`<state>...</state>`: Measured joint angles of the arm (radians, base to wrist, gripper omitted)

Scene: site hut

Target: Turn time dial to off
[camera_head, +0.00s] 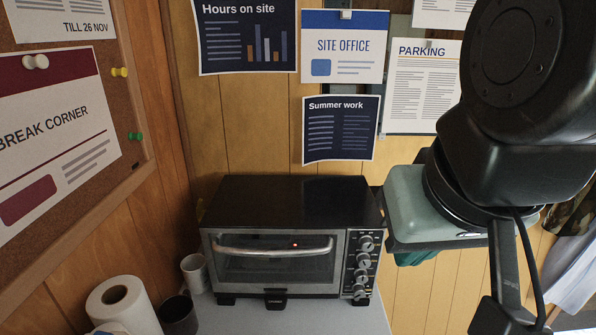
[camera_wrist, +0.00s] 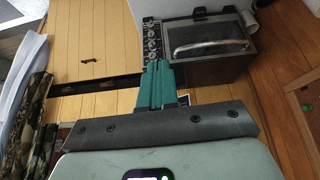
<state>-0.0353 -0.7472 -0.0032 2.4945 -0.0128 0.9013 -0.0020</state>
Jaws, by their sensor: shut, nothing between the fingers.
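A black toaster oven (camera_head: 290,205) with a silver front stands on a light counter against the wall. A column of several silver dials (camera_head: 363,260) runs down its right-hand panel; their labels are too small to read, so I cannot tell which is the time dial or where it points. A small red light shows near the glass door. My gripper (camera_head: 415,257) is right of the oven, its fingers mostly hidden behind its own body. In the wrist view my gripper (camera_wrist: 157,68) has its green fingers together and empty, appearing just below the dials (camera_wrist: 152,40), with contact not visible.
The oven door is closed, with a long handle (camera_head: 273,251) across it. A white cup (camera_head: 195,272), a dark cup (camera_head: 178,315) and a paper roll (camera_head: 123,306) stand to the left. Posters hang on the wall behind. A corkboard (camera_head: 140,150) is at left.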

